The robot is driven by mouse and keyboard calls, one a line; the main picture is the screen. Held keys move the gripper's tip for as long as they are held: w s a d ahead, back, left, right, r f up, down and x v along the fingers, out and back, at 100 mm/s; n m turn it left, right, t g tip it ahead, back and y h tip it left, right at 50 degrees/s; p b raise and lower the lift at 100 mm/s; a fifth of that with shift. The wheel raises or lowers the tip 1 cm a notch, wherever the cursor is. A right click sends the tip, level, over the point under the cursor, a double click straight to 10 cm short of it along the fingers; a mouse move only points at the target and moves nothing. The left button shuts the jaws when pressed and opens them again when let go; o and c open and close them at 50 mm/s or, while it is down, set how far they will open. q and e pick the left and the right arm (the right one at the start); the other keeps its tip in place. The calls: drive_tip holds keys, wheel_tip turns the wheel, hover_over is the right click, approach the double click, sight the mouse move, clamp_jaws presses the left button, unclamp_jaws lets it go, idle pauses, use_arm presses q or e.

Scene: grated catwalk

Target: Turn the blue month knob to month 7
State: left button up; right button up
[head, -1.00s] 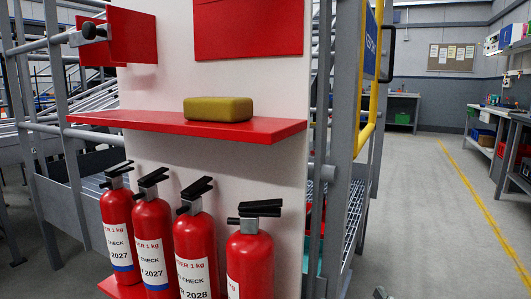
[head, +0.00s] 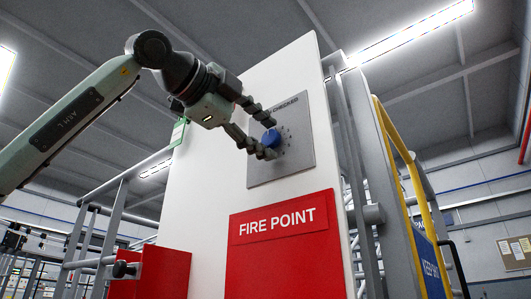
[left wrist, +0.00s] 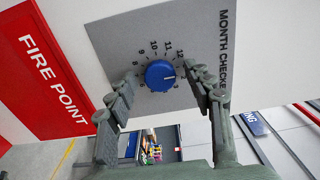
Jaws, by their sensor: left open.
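The blue month knob (head: 271,138) sits on a grey square plate (head: 293,165), high on a white panel. In the left wrist view the knob (left wrist: 158,75) is ringed by numerals; those around 9 to 12 are legible. Its white mark points right in that picture, toward a part of the dial partly covered by a finger. My left gripper (head: 266,138) is open, with one finger on either side of the knob. The left wrist view shows the fingertips (left wrist: 160,84) close beside the knob; I cannot tell whether they touch it. My right gripper is out of view.
A red FIRE POINT sign (head: 283,224) is below the plate. A red box (head: 150,272) with a dark knob juts out at lower left. Grey posts and a yellow rail (head: 402,160) stand right of the panel.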

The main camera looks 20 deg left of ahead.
use_arm(q)
drive_tip(key=shift+w+d, duration=0.1)
drive_tip(key=shift+w, duration=0.15)
drive_tip(key=shift+c, duration=0.2)
drive_tip(key=c, duration=1.1)
drive_tip(key=shift+f+m, duration=0.1)
drive_tip(key=shift+m, duration=0.3)
